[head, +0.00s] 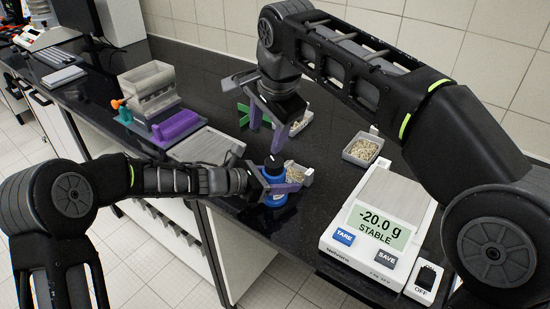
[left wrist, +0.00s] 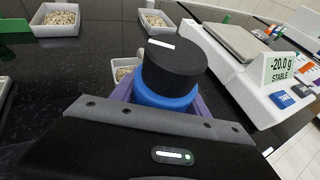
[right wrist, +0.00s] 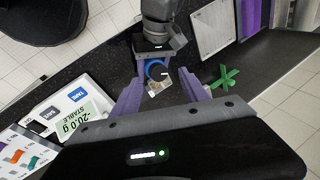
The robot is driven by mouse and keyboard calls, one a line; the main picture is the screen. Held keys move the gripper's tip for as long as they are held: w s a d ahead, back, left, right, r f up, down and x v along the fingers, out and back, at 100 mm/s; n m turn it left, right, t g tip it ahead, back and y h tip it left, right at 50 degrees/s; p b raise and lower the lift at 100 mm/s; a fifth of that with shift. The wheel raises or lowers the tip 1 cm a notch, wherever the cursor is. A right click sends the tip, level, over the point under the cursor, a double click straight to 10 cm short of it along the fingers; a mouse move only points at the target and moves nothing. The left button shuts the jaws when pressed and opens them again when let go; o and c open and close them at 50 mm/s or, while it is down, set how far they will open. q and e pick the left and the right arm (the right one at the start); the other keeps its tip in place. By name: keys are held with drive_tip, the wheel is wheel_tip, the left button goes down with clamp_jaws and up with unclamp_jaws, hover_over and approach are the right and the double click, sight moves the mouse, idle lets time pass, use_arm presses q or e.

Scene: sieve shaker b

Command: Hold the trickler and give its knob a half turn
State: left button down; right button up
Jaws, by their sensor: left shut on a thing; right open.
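The trickler (head: 274,199) is a blue upright bottle-like body with a black knob (head: 273,164) on top. It stands near the bench's front edge. In the left wrist view the knob (left wrist: 175,68) is large and has a white mark on its top; the blue body (left wrist: 166,97) is below it. My left gripper (head: 275,187) is shut around the blue body from the left. My right gripper (head: 268,122) is open and empty, pointing down above the trickler, apart from the knob. In the right wrist view the trickler's blue part (right wrist: 153,68) shows between and beyond the open purple fingers.
A balance (head: 375,220) reading -20.0 g STABLE stands right of the trickler. A small tray (head: 297,174) sits close beside it; a tray of pellets (head: 362,149) is behind the balance. A green cross-shaped piece (head: 243,116) and a purple block (head: 177,125) are at the left.

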sight(274, 161)
drive_tip(key=d+n, duration=0.1)
drive_tip(key=n, duration=0.3)
drive_tip(key=w+f+n, duration=0.1)
drive_tip(key=n, duration=0.3)
drive_tip(key=d+n, duration=0.1)
drive_tip(key=n, duration=0.3)
drive_tip(key=shift+w+d+f+n+t, duration=0.15)
drive_tip(key=shift+w+d+n+t, duration=0.15)
drive_tip(key=shift+d, duration=0.05)
drive_tip(key=shift+h, duration=0.3)
drive_tip(key=x, duration=1.2)
drive_tip(key=shift+c, duration=0.5)
drive_tip(key=c, duration=1)
